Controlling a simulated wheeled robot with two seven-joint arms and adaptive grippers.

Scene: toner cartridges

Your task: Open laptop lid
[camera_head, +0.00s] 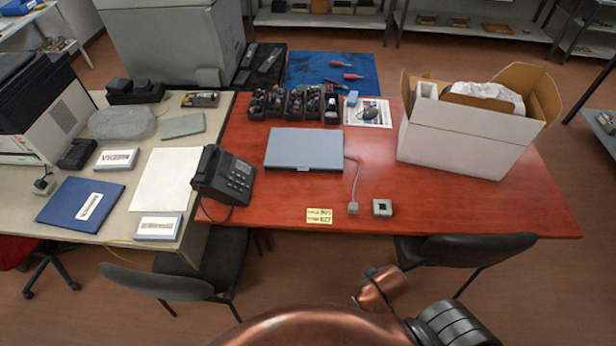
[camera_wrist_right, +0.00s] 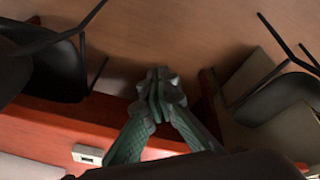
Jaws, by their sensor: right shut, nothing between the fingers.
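The laptop (camera_head: 305,147) is a flat blue-grey slab, lid closed, on the red table (camera_head: 480,205) behind the note card and right of the black phone. A cable runs from its right side to a small plug on the table. My right gripper (camera_wrist_right: 159,82) shows in the right wrist view with its two green-grey fingers together and nothing between them. It is near the front edge of the red table, over the floor side, away from the laptop. I cannot make out the laptop in the wrist view. My left gripper is not in view.
A black desk phone (camera_head: 228,177) stands left of the laptop, black bins (camera_head: 295,104) behind it. A large open white box (camera_head: 455,145) stands at right. A small square device (camera_head: 382,207) and yellow card (camera_head: 319,215) lie in front. Chairs (camera_head: 470,249) stand along the front edge.

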